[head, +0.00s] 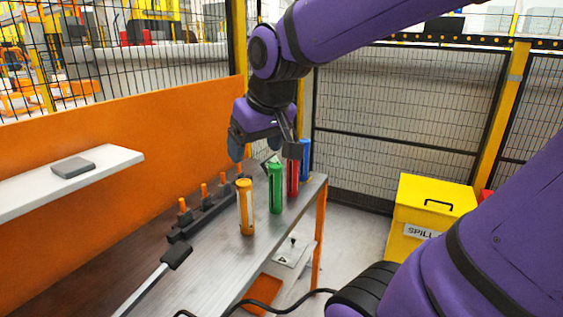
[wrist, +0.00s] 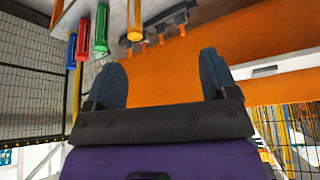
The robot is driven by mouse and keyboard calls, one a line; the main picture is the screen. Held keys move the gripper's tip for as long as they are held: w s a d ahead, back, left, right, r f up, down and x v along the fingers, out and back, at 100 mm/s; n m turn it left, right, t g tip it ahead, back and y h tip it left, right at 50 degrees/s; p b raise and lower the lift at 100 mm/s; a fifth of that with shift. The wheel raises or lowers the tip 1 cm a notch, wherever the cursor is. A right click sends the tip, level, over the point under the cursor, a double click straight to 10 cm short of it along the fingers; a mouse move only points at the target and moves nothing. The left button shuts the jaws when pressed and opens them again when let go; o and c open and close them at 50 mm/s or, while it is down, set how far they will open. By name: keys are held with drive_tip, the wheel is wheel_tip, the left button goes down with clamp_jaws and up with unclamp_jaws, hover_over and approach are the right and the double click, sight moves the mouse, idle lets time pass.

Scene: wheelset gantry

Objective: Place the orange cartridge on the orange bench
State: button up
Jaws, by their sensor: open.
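The orange cartridge (head: 245,207) stands upright on the grey top of the bench (head: 214,264), which has an orange back panel and an orange leg. It is the nearest of a row of coloured cartridges. My gripper (head: 265,153) is above the far part of the bench, beyond the orange cartridge and apart from it. In the wrist view the fingers of my gripper (wrist: 161,60) are spread with nothing between them. The orange cartridge (wrist: 134,20) shows at that view's top edge, partly cut off, and the picture is upside down.
Green (head: 275,188), red (head: 293,176) and blue (head: 305,158) cartridges stand behind the orange one. A dark rack (head: 207,216) with orange-topped pegs lies to the left. A white shelf (head: 110,164) juts out at left. A yellow spill box (head: 430,215) stands right.

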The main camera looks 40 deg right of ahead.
drive_tip(key=s+a, duration=0.2)
drive_tip(key=s, duration=0.7)
drive_tip(key=shift+s+n, duration=0.2)
drive_tip(key=shift+n, duration=0.2)
